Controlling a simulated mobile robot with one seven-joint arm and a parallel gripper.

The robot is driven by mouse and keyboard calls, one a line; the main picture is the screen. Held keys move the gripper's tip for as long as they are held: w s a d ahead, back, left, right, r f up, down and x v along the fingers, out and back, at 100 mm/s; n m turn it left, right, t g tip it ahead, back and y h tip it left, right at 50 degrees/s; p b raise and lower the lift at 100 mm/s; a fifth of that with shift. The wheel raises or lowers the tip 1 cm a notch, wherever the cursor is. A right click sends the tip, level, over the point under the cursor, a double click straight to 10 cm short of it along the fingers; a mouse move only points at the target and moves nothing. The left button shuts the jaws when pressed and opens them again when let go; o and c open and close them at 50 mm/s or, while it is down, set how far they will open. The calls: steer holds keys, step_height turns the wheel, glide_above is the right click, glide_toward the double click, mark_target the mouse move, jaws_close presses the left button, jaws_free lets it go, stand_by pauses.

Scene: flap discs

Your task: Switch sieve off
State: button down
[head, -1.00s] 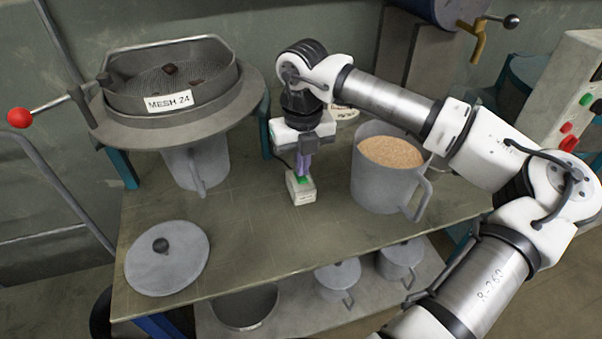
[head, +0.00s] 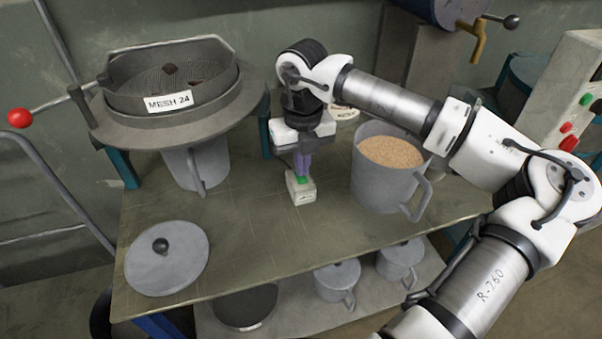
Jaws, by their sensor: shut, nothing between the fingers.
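The sieve (head: 175,101), a round grey pan marked MESH 24, stands at the left on a wide ring base, with a few dark lumps on its mesh. A small pale switch box (head: 302,190) with a green button on top sits on the bench between the sieve and the grain jug. My gripper (head: 302,176) points straight down over this box, fingers shut and empty. Its purple fingertips are at or just above the green button; I cannot tell whether they touch. The fingers hide part of the box's top.
A grey jug of grain (head: 388,170) stands close right of the box. A round lid (head: 167,258) lies at the bench's front left. A metal jug (head: 196,165) is under the sieve. A red-knobbed lever (head: 19,118) sticks out left. A control panel (head: 577,110) is at far right.

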mark_target(302, 179)
steer(key=shift+f+b, duration=0.95)
stand_by(0.5)
steer(key=shift+r+p, duration=1.7)
steer(key=shift+r, duration=1.85)
